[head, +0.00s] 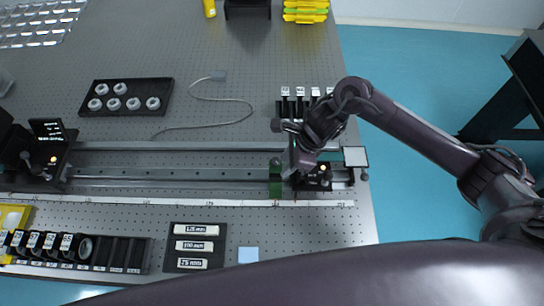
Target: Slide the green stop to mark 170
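The green stop (275,182) is a small upright block on the long rail (180,174), toward the rail's right part, just above the white ruler strip (150,201). The ruler's numbers are too small to read surely. My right gripper (287,150) reaches in from the upper right, pointing down just right of the stop. Its wrist hides part of the rail and carriage. The fingers overlap dark parts there, so I cannot tell whether they touch the stop or how far they are apart. My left gripper is out of view.
A dark device (321,180) with an orange light sits right of the stop; a similar one (52,160) stands at the rail's left end. A tray of white rings (126,97), a cable (225,100), a labelled black plate (195,247) and a blue square (248,255) lie around.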

